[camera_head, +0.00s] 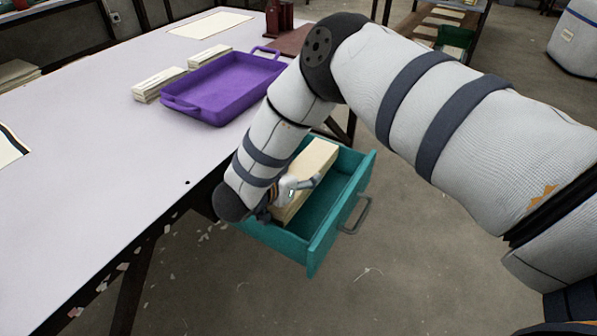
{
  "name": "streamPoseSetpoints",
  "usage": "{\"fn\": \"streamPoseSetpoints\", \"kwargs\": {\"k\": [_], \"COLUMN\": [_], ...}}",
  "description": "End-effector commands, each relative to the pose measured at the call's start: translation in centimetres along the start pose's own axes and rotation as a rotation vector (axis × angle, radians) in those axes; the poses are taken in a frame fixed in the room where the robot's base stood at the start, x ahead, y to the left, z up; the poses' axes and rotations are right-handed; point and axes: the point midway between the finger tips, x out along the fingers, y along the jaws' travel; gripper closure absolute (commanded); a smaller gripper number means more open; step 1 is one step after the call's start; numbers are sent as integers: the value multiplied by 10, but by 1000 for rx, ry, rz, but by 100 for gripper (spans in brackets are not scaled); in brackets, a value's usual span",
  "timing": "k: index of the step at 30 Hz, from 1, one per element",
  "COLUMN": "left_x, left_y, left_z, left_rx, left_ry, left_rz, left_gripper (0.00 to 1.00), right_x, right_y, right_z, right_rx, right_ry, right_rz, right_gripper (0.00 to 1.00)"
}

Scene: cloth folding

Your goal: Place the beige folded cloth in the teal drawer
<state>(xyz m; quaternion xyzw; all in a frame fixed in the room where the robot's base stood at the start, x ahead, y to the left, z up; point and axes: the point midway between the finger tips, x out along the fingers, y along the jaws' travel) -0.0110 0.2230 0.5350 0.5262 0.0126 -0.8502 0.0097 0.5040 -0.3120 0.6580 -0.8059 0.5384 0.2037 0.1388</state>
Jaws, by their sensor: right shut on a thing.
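The beige folded cloth (317,160) is a long flat stack inside the open teal drawer (343,210), along its left part. The drawer is pulled out from under the table edge, with a metal handle on its front. My right gripper (290,195) reaches down into the drawer and is shut on the cloth near its closer end. My right forearm hides part of the drawer's left side and part of the cloth. Whether the cloth touches the drawer floor cannot be told. My left gripper is not in view.
A purple tray (221,117) stands on the white table (95,180). Several folded beige stacks (159,84) lie beside it. Dark red blocks (279,18) stand at the table's far edge. The drawer's right part is empty, and open floor (400,280) lies beyond it.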

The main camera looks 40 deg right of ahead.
Motion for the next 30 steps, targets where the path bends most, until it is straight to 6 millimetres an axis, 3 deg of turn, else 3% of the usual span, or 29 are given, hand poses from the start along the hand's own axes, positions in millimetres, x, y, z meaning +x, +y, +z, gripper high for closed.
{"fn": "streamPoseSetpoints", "kwargs": {"k": [9,10,12,21,24,26,30], "left_x": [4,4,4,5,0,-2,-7], "left_y": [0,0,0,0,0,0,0], "left_z": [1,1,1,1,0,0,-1], "left_rx": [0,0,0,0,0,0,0], "left_ry": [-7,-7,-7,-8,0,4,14], "left_rz": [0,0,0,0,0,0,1], "left_gripper": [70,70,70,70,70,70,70], "right_x": [5,6,6,6,1,-11,-52], "right_y": [3,3,4,5,4,3,1], "right_z": [12,13,13,15,5,2,0], "right_rx": [-8,-10,-11,-13,-11,-13,-10], "right_ry": [-5,-6,-7,-10,-9,-11,-7], "right_rz": [4,4,4,6,5,2,-1], "right_gripper": [77,38,22,22,22,22,22]}}
